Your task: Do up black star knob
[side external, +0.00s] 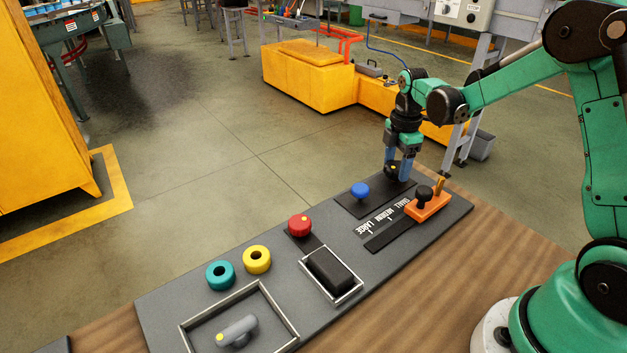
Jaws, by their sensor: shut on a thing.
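My gripper (392,172) points down at the far right end of the panel, at the right end of a dark plate (371,206). Its blue fingers are shut on a dark knob with a yellow dot (393,167), which appears to be the black star knob. The fingers hide most of it, so its star shape and how far it is screwed down cannot be told. A blue round knob (360,190) stands on the same plate, just left of the gripper and apart from it.
Close in front right of the gripper is an orange slider block (430,206) with a black round knob (424,192). A red knob (299,225), black rocker (333,270), yellow ring (257,260), teal ring (220,275) and grey handle (238,331) lie farther left along the grey panel (160,310).

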